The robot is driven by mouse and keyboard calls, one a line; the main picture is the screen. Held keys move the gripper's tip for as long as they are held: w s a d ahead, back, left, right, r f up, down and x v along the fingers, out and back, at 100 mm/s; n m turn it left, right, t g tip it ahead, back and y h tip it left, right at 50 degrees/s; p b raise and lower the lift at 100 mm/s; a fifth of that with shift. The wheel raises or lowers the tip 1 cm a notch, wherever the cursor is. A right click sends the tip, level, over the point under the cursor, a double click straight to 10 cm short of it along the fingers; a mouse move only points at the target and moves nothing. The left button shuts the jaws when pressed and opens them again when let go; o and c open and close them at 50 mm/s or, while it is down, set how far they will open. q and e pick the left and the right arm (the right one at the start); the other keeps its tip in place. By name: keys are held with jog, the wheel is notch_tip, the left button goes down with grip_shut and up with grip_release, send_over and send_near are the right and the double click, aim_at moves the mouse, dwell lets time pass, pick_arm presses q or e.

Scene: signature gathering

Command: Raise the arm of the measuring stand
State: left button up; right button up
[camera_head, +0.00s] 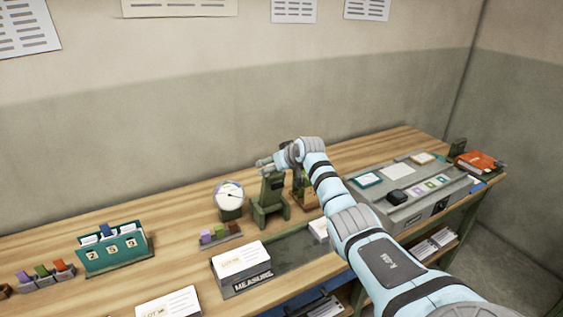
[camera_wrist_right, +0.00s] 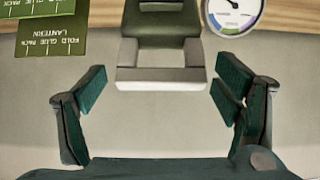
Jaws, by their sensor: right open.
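The measuring stand (camera_head: 268,203) is dark green and stands on the bench behind the dark measure mat (camera_head: 290,257). My right gripper (camera_head: 265,163) is at the top of the stand in the head view. In the right wrist view, my right gripper (camera_wrist_right: 160,88) is open, with a finger at each side and nothing between the pads. A dark green part with a pale front block (camera_wrist_right: 160,77), seemingly of the stand, lies ahead, between the finger lines. I cannot tell clearly which part is the stand's arm, or any contact. My left gripper is out of view.
A round dial (camera_head: 229,194) stands just left of the stand; it also shows in the right wrist view (camera_wrist_right: 234,13). A card stack (camera_head: 240,259) lies on the mat's left end. A green card holder (camera_head: 114,248) stands left, a grey console (camera_head: 407,207) right.

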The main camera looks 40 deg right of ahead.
jog(key=v, duration=1.1)
jog(key=shift+s, duration=0.15)
jog(key=shift+r, duration=0.15)
